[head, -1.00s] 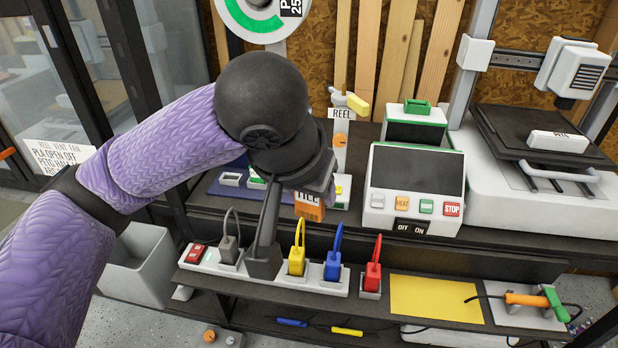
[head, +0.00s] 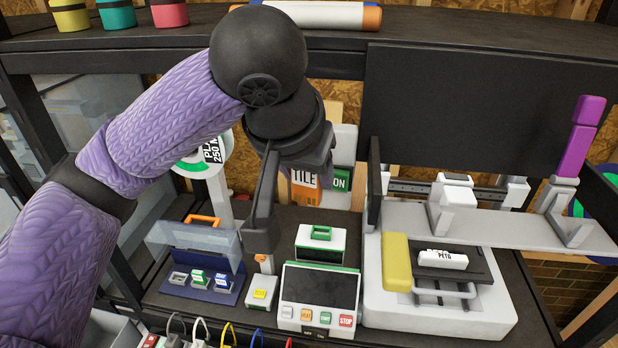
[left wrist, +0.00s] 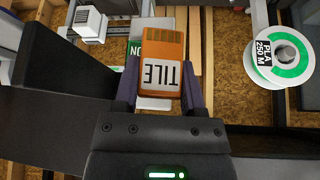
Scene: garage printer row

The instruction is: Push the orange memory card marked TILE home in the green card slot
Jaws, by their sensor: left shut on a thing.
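My left gripper (head: 308,168) is shut on the orange memory card (head: 305,190), which also shows between the fingers in the left wrist view (left wrist: 159,65). TILE is printed on its white label, and gold contacts show at its far end in the wrist view. The green card slot (head: 320,233) is on top of the white box (head: 321,247) behind the dark-screened control panel (head: 318,287). The card is held in the air above the slot, clearly apart from it. My right gripper is in neither current view.
A blue case (head: 214,290) with a raised clear lid and small cards stands left of the panel. A white printer (head: 440,312) with a yellow block (head: 396,262) stands right. A dark upright panel (head: 460,120) and a shelf (head: 400,25) are close by above.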

